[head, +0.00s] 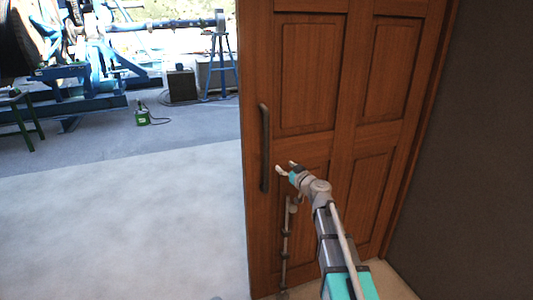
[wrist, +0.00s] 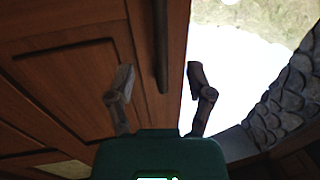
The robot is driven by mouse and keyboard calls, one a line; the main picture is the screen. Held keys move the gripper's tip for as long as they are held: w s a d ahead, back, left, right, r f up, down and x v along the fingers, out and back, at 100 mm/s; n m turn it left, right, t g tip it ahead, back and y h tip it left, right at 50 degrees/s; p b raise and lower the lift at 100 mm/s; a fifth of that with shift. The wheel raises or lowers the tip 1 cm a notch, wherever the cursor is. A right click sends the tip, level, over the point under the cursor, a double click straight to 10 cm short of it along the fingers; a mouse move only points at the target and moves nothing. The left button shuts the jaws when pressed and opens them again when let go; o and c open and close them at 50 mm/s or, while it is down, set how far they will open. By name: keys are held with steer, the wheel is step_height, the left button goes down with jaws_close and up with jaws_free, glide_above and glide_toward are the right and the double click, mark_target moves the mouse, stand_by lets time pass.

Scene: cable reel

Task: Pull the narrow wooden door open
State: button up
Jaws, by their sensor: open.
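The narrow wooden door (head: 347,150) stands upright in the head view, brown with recessed panels. Its long dark vertical handle (head: 264,148) is near the door's left edge. My gripper (head: 285,168) is just right of the handle's lower part in the head view, open and empty. In the wrist view the handle (wrist: 161,45) runs down from the top edge, between the lines of the two spread fingers (wrist: 160,75). The handle's end appears ahead of the fingers, and I see no contact. The door (wrist: 60,80) fills the left of the wrist view.
A dark grey wall (head: 475,150) stands right of the door. Pale floor (head: 120,220) lies clear to the left. Blue machinery (head: 80,95), a blue stool (head: 221,70) and a small green object (head: 142,117) are farther back. A stone-patterned surface (wrist: 285,100) shows at right in the wrist view.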

mark_target(268, 153)
steer(key=x, duration=1.3)
steer(key=shift+w+a, duration=0.15)
steer(key=shift+w, duration=0.05)
steer(key=shift+c, duration=0.2)
jaws_close()
